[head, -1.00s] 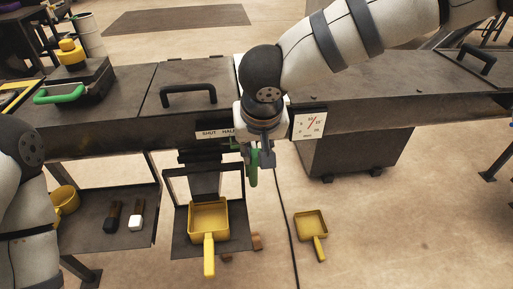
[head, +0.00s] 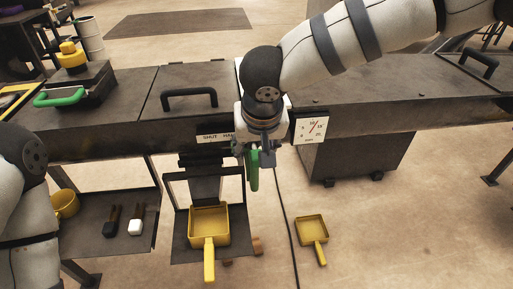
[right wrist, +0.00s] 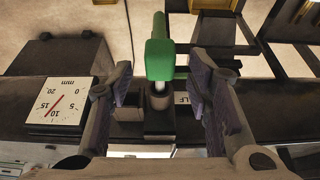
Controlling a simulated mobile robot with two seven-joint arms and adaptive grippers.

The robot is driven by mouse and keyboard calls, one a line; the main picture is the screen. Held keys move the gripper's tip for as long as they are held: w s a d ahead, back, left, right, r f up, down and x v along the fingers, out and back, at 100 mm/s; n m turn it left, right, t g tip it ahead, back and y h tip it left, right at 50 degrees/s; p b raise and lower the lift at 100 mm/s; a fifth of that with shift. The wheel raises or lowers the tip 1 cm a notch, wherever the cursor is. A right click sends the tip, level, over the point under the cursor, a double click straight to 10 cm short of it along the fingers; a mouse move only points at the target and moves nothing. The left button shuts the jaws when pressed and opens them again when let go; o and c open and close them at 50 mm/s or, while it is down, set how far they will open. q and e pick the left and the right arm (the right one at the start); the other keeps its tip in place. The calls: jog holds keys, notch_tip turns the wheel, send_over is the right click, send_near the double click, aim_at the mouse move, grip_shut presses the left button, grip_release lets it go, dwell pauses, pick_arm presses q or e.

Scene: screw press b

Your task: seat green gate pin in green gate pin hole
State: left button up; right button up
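The green gate pin (head: 253,171) hangs in front of the long dark bench, beside the SHUT HALF label (head: 216,138). In the right wrist view the green gate pin (right wrist: 160,50) shows a thick green handle with a short pale shaft. The shaft meets a dark round socket (right wrist: 159,99), which seems to be the green gate pin hole; how deep it sits I cannot tell. My right gripper (right wrist: 161,88) is open, with one finger on each side of the pin and gaps between. It also shows in the head view (head: 260,153). My left gripper is out of view.
A dial plate (head: 311,129) is right of my gripper. Below are a yellow scoop (head: 208,220) on a dark tray and another yellow scoop (head: 311,231) on the floor.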

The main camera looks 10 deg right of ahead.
jog(key=shift+r, duration=0.1)
jog(key=v, duration=1.2)
